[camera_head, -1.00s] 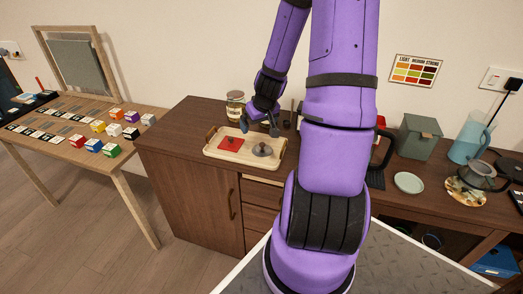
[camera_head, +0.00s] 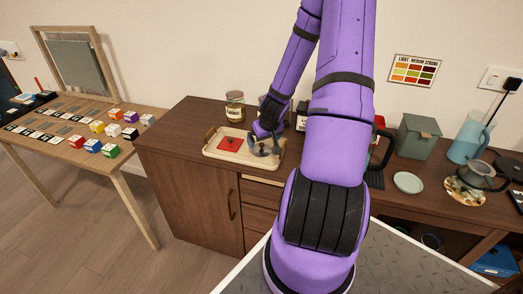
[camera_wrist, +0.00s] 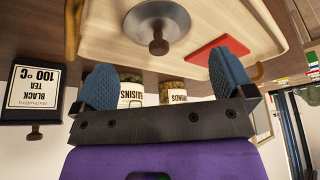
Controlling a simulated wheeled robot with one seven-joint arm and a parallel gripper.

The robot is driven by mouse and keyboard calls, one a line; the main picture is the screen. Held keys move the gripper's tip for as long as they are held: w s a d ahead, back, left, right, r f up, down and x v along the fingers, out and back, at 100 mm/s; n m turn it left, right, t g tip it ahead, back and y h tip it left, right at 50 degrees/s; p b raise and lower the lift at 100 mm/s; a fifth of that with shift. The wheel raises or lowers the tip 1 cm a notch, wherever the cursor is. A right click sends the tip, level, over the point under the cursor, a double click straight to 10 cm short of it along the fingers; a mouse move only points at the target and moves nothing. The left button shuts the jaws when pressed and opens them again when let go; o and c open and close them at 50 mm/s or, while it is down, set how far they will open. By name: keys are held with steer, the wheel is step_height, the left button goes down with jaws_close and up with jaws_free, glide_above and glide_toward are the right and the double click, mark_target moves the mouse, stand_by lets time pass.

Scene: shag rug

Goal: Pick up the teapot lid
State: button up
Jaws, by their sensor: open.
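The teapot lid (camera_wrist: 157,22) is a grey disc with a brown round knob (camera_wrist: 158,46), lying on the wooden tray (camera_wrist: 105,40). In the head view the lid (camera_head: 263,153) is at the right part of the tray, partly hidden by my gripper (camera_head: 264,145). In the wrist view my gripper (camera_wrist: 160,75) is open and empty. Its two blue-grey fingers are apart, and the knob appears beyond and between them, with no visible contact. A dark grey teapot (camera_head: 478,175) without a lid stands on a patterned mat at the far right.
A red flat piece (camera_wrist: 214,53) lies on the tray beside the lid. A black tea box (camera_wrist: 33,92) and labelled jars (camera_wrist: 131,95) stand near the gripper. A glass jar (camera_head: 235,107) is behind the tray. A small green plate (camera_head: 408,182) is to the right.

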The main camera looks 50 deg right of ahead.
mark_target(262, 144)
steer(key=shift+x, duration=2.6)
steer(key=shift+w+d+r, duration=0.1)
steer(key=shift+w+d, duration=0.05)
steer(key=c, duration=0.8)
steer(key=shift+o, duration=0.2)
steer(key=shift+r, duration=0.15)
